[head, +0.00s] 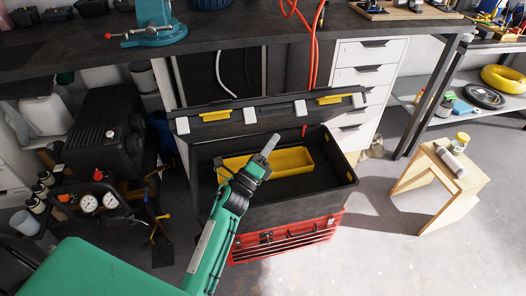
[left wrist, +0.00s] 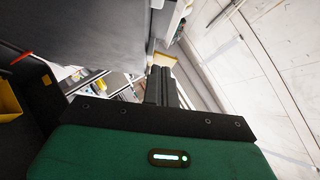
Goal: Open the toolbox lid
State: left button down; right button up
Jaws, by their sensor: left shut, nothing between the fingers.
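The black toolbox (head: 300,212) stands on a red metal tool chest (head: 285,241) in front of the workbench. Its lid (head: 265,113), with yellow latches and pale clips, stands raised along the back, and the box is open. A yellow tray (head: 290,163) shows inside; its edge also shows at the left of the left wrist view (left wrist: 8,100). My left gripper (head: 271,142) is shut and empty, above the open box and in front of the lid. In the left wrist view its fingers (left wrist: 163,88) are together. My right gripper is not in view.
The dark workbench (head: 250,38) runs behind, with a teal vise (head: 155,25) on it. A black compressor (head: 105,135) is at left. White drawers (head: 365,78) stand behind the box. A wooden stool (head: 445,180) is at right. The floor at front right is clear.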

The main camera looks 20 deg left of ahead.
aim_at(283, 108)
pick_arm(q)
jog(key=w+r, duration=0.1)
jog(key=w, duration=0.1)
jog(key=w+r+p, duration=0.1)
jog(key=w+r, duration=0.1)
jog(key=shift+w+r, duration=0.2)
jog(key=shift+w, duration=0.15)
jog(key=shift+w+a+r, duration=0.35)
jog(key=shift+w+r, duration=0.05)
jog(key=shift+w, duration=0.05)
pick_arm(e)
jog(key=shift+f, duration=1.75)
pick_arm(q)
jog(key=shift+r+p, duration=0.15)
jog(key=shift+p, duration=0.15)
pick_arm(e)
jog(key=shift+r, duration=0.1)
